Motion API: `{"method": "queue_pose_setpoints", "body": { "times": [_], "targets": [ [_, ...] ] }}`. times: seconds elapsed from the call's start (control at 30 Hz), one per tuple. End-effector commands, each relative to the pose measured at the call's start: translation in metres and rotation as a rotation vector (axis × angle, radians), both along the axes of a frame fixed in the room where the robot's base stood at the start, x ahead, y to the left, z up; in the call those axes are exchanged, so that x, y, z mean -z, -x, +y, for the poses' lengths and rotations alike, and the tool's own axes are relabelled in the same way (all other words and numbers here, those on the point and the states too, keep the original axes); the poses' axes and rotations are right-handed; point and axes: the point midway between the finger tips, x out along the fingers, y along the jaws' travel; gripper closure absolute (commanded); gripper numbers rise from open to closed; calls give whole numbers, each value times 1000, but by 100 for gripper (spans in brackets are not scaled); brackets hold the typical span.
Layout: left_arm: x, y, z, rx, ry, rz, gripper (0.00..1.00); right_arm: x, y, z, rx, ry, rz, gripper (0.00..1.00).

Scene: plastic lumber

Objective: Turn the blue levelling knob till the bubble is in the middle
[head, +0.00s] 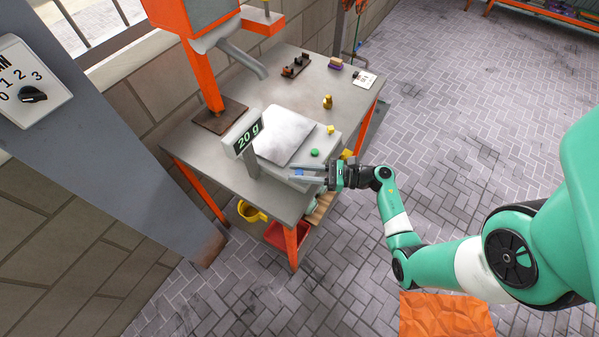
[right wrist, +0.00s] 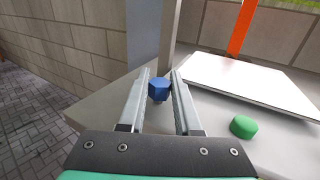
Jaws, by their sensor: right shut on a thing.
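The blue levelling knob (right wrist: 159,89) sits between the two fingers of my right gripper (right wrist: 160,78) in the right wrist view. The gripper is shut on it. In the head view my right gripper (head: 298,172) reaches in from the right at the near edge of the scale (head: 327,145), and a bit of the blue knob (head: 299,172) shows between its fingers. The scale has a flat silver plate (head: 284,135) and a display (head: 248,136) on a post reading 20 g. I cannot make out the bubble in either view. My left gripper is not in view.
A green button (head: 315,152) is on the scale, close to my right gripper; it also shows in the right wrist view (right wrist: 243,126). Small brass weights (head: 328,102) stand on the grey table (head: 190,140). An orange press (head: 205,75) stands behind.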

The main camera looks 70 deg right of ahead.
Motion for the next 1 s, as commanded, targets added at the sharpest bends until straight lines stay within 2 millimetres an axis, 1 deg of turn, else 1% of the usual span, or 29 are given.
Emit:
{"method": "queue_pose_setpoints", "body": {
  "times": [0.2, 0.23, 0.37, 0.4, 0.63, 0.73, 0.87, 1.0],
  "targets": [
    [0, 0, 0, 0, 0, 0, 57, -1, 0, 0, 0, 0, -3, 100],
    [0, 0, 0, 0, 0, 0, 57, -1, 0, 0, 0, 0, -2, 63],
    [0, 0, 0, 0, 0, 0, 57, -1, 0, 0, 0, 0, -2, 39],
    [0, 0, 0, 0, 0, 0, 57, -1, 0, 0, 0, 0, -2, 38],
    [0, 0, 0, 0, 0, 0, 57, -1, 0, 0, 1, 0, -1, 38],
    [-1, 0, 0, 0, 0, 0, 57, -1, 5, -2, 3, 0, -1, 38],
    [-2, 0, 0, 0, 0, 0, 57, -1, 24, -8, 7, -1, -1, 38],
    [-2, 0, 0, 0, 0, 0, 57, -1, 57, -17, 10, 0, -1, 38]
  ]
}}
